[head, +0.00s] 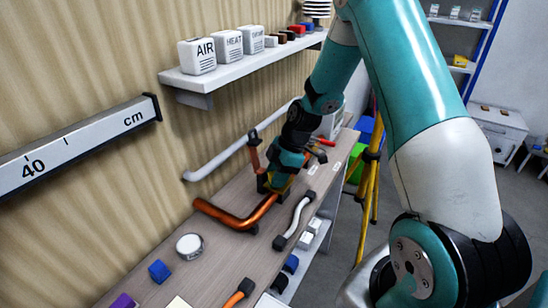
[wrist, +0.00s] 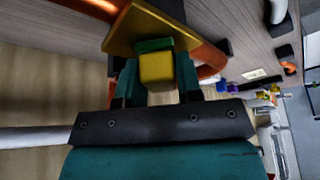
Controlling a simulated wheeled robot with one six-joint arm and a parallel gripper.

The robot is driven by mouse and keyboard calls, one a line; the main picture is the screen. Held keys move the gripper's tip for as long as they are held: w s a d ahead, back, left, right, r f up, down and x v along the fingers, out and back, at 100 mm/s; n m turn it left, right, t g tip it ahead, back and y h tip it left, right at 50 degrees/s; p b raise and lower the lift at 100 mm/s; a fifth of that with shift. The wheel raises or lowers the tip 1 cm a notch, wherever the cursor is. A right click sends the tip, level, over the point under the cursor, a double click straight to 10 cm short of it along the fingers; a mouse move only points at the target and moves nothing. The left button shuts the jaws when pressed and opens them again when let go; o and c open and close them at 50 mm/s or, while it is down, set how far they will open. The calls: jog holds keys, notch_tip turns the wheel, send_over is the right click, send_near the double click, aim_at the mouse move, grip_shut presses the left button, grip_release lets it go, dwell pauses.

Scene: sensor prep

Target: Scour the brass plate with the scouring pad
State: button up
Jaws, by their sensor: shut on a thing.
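My gripper (wrist: 158,80) is shut on the scouring pad (wrist: 156,72), a small yellow block with a green layer on its far side. The brass plate (wrist: 150,27) is a flat, golden piece at the top of the wrist view. The pad's green side faces the plate and looks to be against it, though a small gap cannot be ruled out. In the head view my gripper (head: 275,183) is low over the bench beside the wall, and my wrist hides most of the pad and plate.
A bent copper pipe (head: 238,219) lies on the bench (head: 215,262) close by my gripper. A white rail (head: 225,158) runs along the wall, below a shelf (head: 240,72) with labelled white boxes. A round white tin (head: 189,246) and blue block (head: 159,271) stand nearer.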

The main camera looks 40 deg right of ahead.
jog(key=shift+s+a, duration=0.3)
jog(key=shift+a, duration=0.3)
jog(key=shift+s+a, duration=0.25)
jog(key=shift+a, duration=0.3)
jog(key=shift+a+r+p, duration=0.1)
jog(key=shift+r+p, duration=0.15)
jog(key=shift+p, duration=0.05)
notch_tip(320, 180, up, 3)
jog(key=shift+s+f+p, duration=0.1)
jog(key=shift+p, duration=0.45)
jog(key=shift+r+p, duration=1.7)
jog(key=shift+r, duration=0.75)
